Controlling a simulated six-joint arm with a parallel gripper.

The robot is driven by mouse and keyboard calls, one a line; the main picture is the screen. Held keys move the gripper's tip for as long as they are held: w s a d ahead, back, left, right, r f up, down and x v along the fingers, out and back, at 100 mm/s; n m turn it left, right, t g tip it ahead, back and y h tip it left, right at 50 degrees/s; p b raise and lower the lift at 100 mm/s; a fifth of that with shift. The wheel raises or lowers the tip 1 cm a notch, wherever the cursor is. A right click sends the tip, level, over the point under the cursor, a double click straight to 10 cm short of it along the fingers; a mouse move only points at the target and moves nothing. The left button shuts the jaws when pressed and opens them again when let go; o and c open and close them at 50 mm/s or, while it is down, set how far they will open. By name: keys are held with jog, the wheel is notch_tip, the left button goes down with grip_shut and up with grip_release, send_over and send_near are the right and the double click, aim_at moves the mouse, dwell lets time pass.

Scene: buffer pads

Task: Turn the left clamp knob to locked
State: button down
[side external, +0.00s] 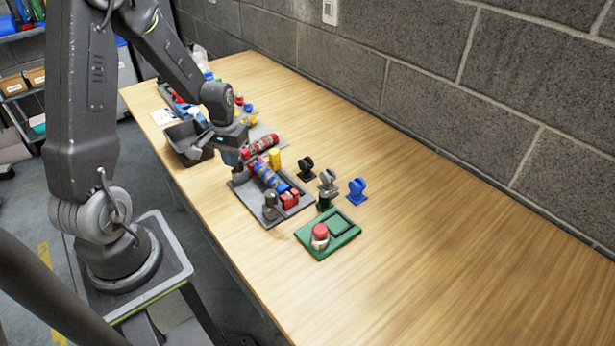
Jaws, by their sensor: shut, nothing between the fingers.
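My gripper (231,158) points down at the left end of a grey fixture tray (240,191). Its fingers are small and dark here; they are shut with nothing in them. The tray holds a red cylinder (262,146), a blue and red cylinder (268,176) and red blocks (289,199). A grey upright knob-like part (270,204) stands at its front corner. Black (306,167), grey (328,182) and blue (357,189) round-topped parts stand right of the tray. I cannot tell which part is the left clamp knob, or its setting. My gripper may hide some of the tray's left end.
A green pad (343,229) with a red-topped button (320,234) lies in front of the round-topped parts. A yellow block (275,158) stands behind the tray. A dark bin (188,145) and small coloured parts sit left. The table's right side is clear, with a block wall behind.

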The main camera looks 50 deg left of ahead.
jog(key=shift+s+d+f, duration=0.1)
jog(key=shift+s+f, duration=0.05)
jog(key=shift+f, duration=0.7)
jog(key=shift+w+a, duration=0.2)
jog(key=shift+w, duration=0.05)
jog(key=shift+s+a, duration=0.1)
jog(key=shift+a, duration=0.25)
dwell(0.5)
jog(key=shift+s, duration=0.1)
jog(key=shift+s+d, duration=0.25)
notch_tip(320, 180, up, 6)
dwell(0.6)
